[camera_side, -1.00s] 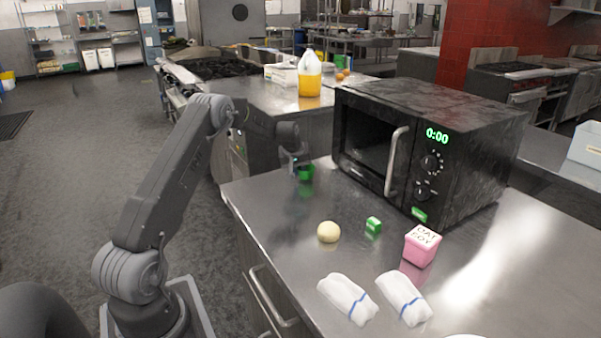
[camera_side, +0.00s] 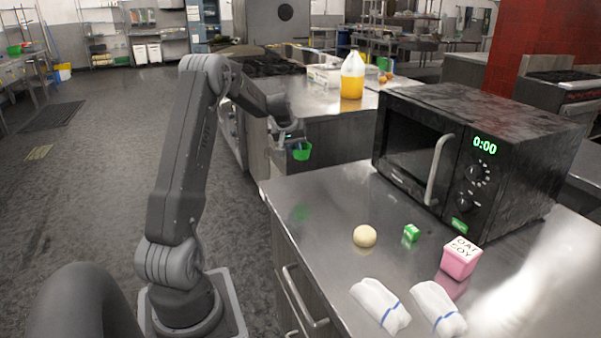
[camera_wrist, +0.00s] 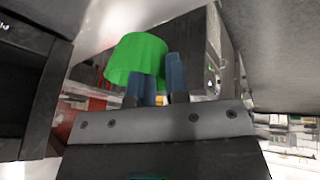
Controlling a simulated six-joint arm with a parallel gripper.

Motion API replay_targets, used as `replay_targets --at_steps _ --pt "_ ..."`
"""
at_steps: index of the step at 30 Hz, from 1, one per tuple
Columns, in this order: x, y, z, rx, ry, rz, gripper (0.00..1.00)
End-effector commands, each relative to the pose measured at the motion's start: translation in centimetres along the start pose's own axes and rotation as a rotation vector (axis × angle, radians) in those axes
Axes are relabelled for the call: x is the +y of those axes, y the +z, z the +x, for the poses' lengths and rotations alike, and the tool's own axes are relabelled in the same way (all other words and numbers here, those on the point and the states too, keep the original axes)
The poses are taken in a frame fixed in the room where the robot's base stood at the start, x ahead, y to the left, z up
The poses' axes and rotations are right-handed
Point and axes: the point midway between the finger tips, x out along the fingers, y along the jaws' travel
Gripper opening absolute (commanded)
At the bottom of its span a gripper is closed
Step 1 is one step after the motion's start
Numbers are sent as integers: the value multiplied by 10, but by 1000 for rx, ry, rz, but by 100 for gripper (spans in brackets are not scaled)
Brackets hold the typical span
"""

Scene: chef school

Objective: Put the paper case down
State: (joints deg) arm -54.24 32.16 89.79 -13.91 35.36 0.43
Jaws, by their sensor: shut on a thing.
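The paper case is a small green cup (camera_side: 302,151). It hangs in my gripper (camera_side: 291,146), above the far left corner of the steel counter (camera_side: 330,200). In the wrist view the green paper case (camera_wrist: 137,58) shows large between and beyond the two blue fingertips (camera_wrist: 157,82), which are shut on its edge. The case looks tilted in the wrist view. The case is apart from the counter top, where its faint green reflection shows.
A black microwave (camera_side: 500,125) stands at the counter's back right. A dough ball (camera_side: 364,236), a small green box (camera_side: 411,233), a pink box (camera_side: 460,258) and two folded white cloths (camera_side: 380,305) lie in front. The counter's left part is clear. A yellow jug (camera_side: 352,78) stands on the counter behind.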

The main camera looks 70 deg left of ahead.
Motion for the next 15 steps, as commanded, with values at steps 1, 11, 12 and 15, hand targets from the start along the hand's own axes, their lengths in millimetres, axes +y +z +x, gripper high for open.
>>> replay_targets --at_steps 1,11,12,15 --pt "-11 7 -2 -1 -7 -17 0" --pt "-42 38 18 -3 -26 -55 0" --pt "-43 40 24 -2 -26 -56 0" --pt "-44 43 32 0 -25 -54 0"
